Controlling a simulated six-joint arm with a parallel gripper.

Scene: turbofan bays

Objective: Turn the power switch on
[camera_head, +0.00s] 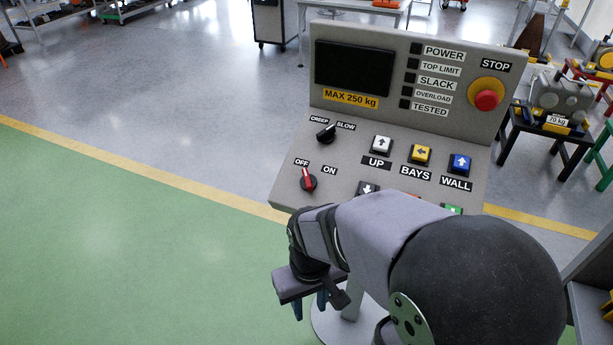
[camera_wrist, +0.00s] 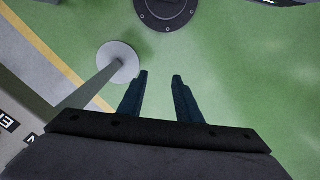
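The switch does not show in the wrist view.
A CREEP/SLOW knob (camera_head: 326,133), several push buttons such as UP (camera_head: 381,145), and a red STOP button (camera_head: 486,99) share the panel. The panel's pedestal base (camera_wrist: 118,62) stands beside my fingers. Open green floor (camera_head: 130,240) lies left.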

